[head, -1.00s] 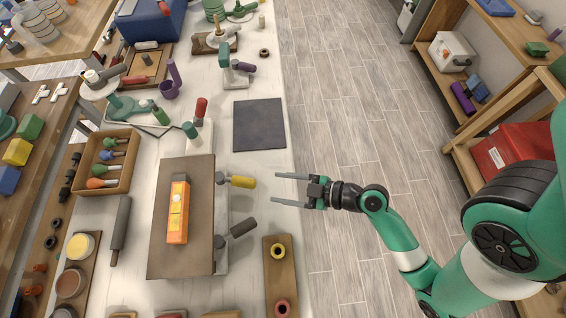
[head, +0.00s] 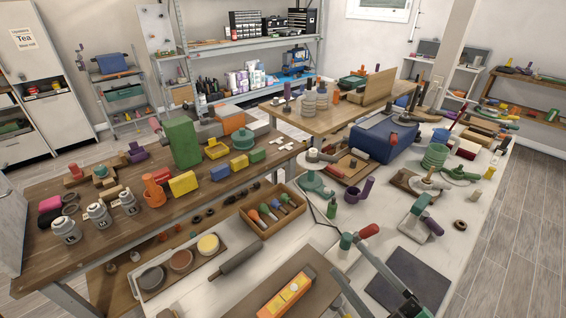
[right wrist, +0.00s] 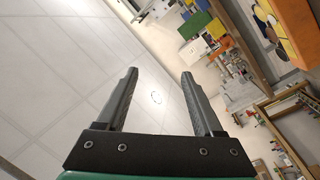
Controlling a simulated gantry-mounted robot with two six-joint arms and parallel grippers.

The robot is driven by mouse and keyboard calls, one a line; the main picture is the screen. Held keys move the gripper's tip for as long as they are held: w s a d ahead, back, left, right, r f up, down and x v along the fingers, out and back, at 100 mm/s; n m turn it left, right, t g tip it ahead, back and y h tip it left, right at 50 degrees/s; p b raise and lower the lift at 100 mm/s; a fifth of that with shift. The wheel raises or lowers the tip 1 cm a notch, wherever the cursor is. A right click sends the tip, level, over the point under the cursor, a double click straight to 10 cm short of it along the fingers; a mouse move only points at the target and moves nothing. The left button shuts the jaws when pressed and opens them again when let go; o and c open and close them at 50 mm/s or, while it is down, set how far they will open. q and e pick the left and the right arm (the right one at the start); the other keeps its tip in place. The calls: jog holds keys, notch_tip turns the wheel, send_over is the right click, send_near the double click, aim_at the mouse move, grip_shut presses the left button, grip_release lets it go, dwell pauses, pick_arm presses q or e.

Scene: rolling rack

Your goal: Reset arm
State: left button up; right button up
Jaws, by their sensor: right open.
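My right gripper (head: 347,256) comes up from the bottom edge of the head view. Its two long grey fingers are apart, with nothing between them. They overlap the white bench in the picture, by a board with an orange box (head: 287,294) and a red-handled clamp (head: 366,232); I cannot tell the height. In the right wrist view my gripper (right wrist: 160,73) is open and empty, with pale ceiling behind the left finger and shelves and bench items at the right. My left gripper is not in view.
A dark square mat (head: 412,276) lies on the white bench. A wooden tray (head: 252,222) of screwdrivers and a grey rolling pin (head: 238,259) are left of it. A blue toolbox (head: 383,140) stands farther back. Open floor (head: 520,235) lies right of the bench.

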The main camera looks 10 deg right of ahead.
jog(key=a+r+t+y, duration=0.1)
jog(key=a+r+t, duration=0.1)
jog(key=r, duration=0.9)
jog(key=a+r+t+y, duration=0.1)
jog(key=a+r+t, duration=0.15)
jog(key=r, duration=0.85)
jog(key=s+d+r+m+t+h+p, duration=0.15)
jog(key=r+m+p, duration=0.25)
jog(key=r+p, duration=0.6)
jog(key=s+d+r+m+t+h+p, duration=0.1)
jog(key=r+m+t+h+p, duration=0.3)
jog(key=r, duration=1)
jog(key=s+d+r+m+h+p, duration=0.1)
jog(key=s+r+m+p, duration=0.15)
jog(key=r+p, duration=0.75)
notch_tip(320, 180, down, 17)
jog(key=b, duration=1.9)
jog(key=shift+w+f+m+b, duration=0.15)
jog(key=shift+w+m+b, duration=0.1)
jog(key=shift+m+b, duration=0.1)
